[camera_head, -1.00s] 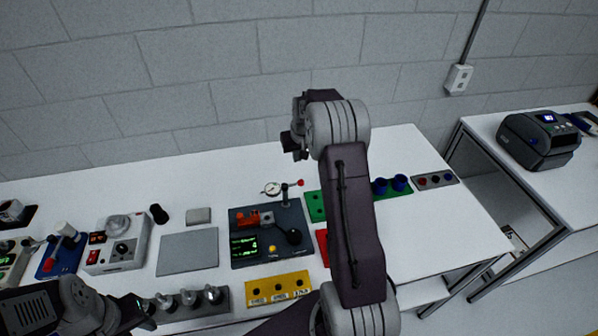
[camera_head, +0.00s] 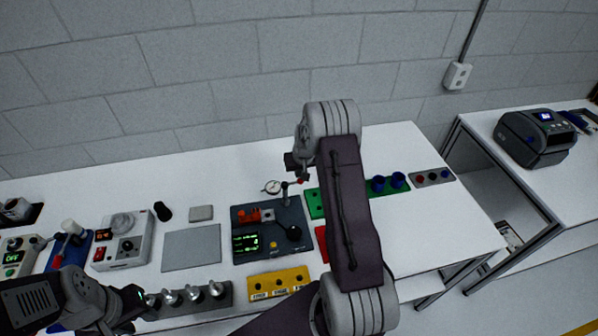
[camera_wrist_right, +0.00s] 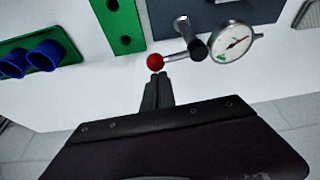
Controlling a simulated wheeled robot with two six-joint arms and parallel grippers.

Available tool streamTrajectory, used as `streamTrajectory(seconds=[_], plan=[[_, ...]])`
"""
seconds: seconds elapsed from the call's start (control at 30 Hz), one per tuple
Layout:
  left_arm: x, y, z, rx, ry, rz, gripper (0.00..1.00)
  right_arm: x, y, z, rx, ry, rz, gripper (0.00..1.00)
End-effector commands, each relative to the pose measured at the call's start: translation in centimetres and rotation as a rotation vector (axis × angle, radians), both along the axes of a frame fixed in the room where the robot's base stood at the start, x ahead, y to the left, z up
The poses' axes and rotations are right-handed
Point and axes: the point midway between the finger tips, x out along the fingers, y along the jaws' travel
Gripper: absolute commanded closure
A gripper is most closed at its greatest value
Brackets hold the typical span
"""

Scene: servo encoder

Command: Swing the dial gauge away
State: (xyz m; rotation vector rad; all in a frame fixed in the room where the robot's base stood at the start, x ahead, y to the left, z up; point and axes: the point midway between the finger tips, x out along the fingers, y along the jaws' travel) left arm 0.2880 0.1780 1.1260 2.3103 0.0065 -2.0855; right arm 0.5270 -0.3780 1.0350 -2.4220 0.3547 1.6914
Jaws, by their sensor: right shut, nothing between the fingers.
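The dial gauge (camera_head: 271,186) is a round white-faced dial on a dark post at the back of the dark servo fixture (camera_head: 262,252). In the right wrist view the dial (camera_wrist_right: 236,42) joins a black post (camera_wrist_right: 196,48), and a thin rod with a red ball (camera_wrist_right: 155,61) points the other way. My right gripper (camera_wrist_right: 157,76) is shut and empty, its tips right at the red ball; I cannot tell whether they touch. In the head view it (camera_head: 298,176) is behind the fixture, partly hidden by its wrist. My left gripper (camera_head: 138,298) is at the lower left; its fingers are unclear.
A green block (camera_head: 316,204) with blue cups (camera_head: 398,180) stands right of the fixture, partly behind my right arm. A yellow block (camera_head: 279,283) lies in front. A grey pad (camera_head: 192,248) is at left.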

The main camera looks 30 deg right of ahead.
Motion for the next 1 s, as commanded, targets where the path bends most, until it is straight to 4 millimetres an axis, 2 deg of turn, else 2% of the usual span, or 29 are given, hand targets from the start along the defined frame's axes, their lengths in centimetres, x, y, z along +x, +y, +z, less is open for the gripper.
streamTrajectory(seconds=[0.63,0.83,1.0], plan=[[0.0,0.0,0.4,0.0,0.0,0.0,0.64,-0.9,0.0,0.0,-0.001,0.0,-0.139,1.0],[0.0,0.0,-0.6,0.0,0.0,0.0,0.64,-1.5,0.2,-0.3,-0.002,0.001,-0.256,1.0],[0.0,0.0,-1.6,0.0,0.0,0.0,0.64,-2.1,0.2,-0.2,-0.001,-0.001,-0.257,1.0]])
